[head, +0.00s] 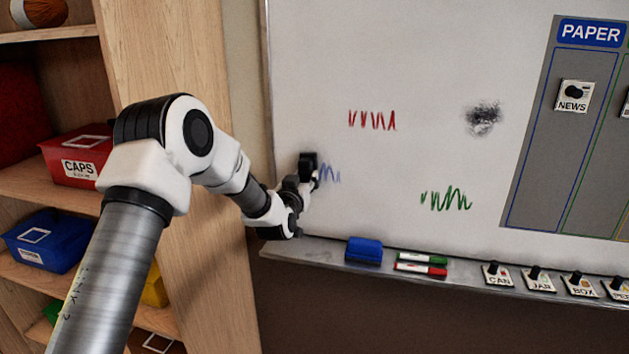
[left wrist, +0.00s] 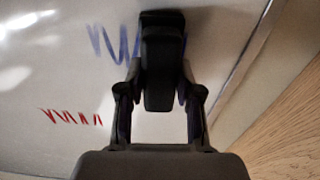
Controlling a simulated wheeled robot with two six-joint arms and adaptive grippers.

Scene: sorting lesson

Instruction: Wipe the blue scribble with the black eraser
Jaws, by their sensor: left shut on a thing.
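The blue scribble (head: 330,174) is on the whiteboard (head: 420,70), low near its left edge. My left gripper (head: 306,180) is at its left end and covers part of it. The gripper is shut on the black eraser (head: 308,163). In the left wrist view the black eraser (left wrist: 163,60) sits between the fingers of my left gripper (left wrist: 160,92), over part of the blue scribble (left wrist: 110,42). Blue marks show on both sides of the eraser. I cannot tell whether it touches the board. My right gripper is not in view.
A red scribble (head: 372,120), a green scribble (head: 446,199) and a black smudge (head: 484,119) are elsewhere on the board. The ledge below holds a blue eraser (head: 364,250), a green marker (head: 422,258), a red marker (head: 420,269) and several labelled magnets. A wooden shelf (head: 170,60) stands at left.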

